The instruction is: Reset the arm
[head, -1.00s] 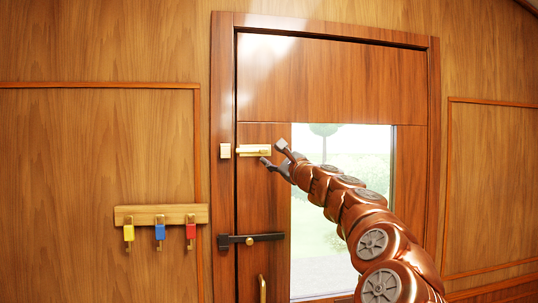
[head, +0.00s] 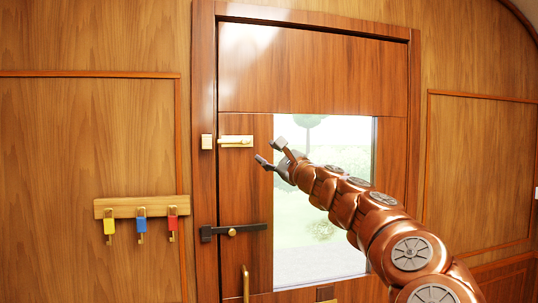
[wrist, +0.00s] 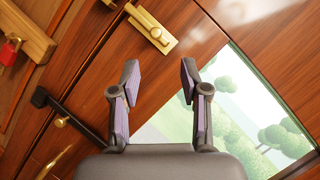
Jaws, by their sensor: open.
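My gripper (head: 269,153) is open and empty in front of the wooden door (head: 300,75), near the upper left corner of its window. The brass bolt (head: 236,141) on the door is a little left of and above the fingertips, apart from them. In the wrist view, my gripper (wrist: 160,78) has its two fingers spread with nothing between them. The bolt (wrist: 151,30) shows above the fingers there. My copper-coloured arm reaches in from the lower right in the head view and hides part of the window.
A black latch bar (head: 232,231) crosses the door's left edge below the bolt. A brass handle (head: 245,283) is lower down. A rack (head: 140,206) on the left wall holds yellow, blue and red padlocks. The space left of my gripper looks clear.

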